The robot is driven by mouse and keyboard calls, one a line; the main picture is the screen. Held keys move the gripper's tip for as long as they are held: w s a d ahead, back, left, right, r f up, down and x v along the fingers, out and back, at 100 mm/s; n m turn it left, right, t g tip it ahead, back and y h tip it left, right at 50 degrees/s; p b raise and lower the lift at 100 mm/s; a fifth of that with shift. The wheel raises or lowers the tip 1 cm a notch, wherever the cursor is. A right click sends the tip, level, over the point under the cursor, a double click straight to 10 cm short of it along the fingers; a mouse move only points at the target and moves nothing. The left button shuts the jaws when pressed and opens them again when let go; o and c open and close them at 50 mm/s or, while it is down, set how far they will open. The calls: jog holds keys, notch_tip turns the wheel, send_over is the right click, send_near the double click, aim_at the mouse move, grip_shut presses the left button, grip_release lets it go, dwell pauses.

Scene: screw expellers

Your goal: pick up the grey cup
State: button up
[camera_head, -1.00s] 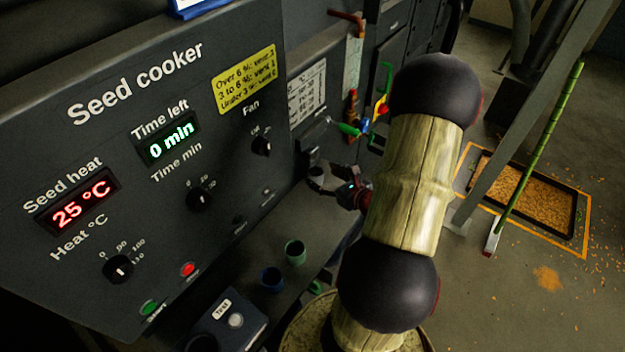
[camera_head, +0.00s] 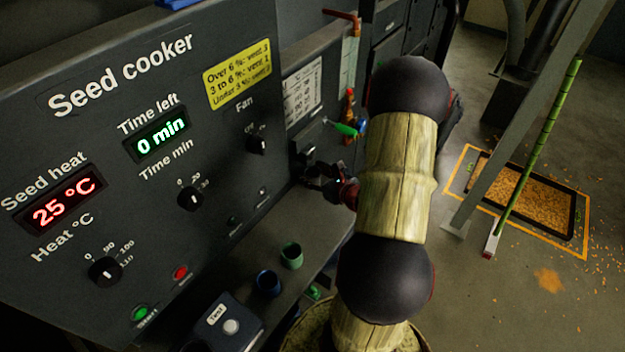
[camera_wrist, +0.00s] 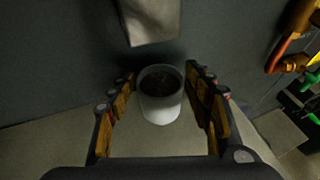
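The grey cup (camera_wrist: 161,96) stands upright on a grey surface in the wrist view, its mouth facing the camera and something dark inside. My gripper (camera_wrist: 160,82) is open, with one finger on each side of the cup and visible gaps between fingers and wall. In the head view my gripper (camera_head: 320,180) is beside the cooker's right end, low against the machine front. The cup cannot be made out clearly there.
A pale spout-like block (camera_wrist: 150,20) hangs just beyond the cup. A green cup (camera_head: 291,256) and a blue cup (camera_head: 268,283) stand on the ledge, near a tester box (camera_head: 222,322). Pipes with a green handle (camera_head: 346,129) are close behind my gripper.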

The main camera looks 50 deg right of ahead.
jog(key=c, duration=0.9)
jog(key=shift+r, duration=0.1)
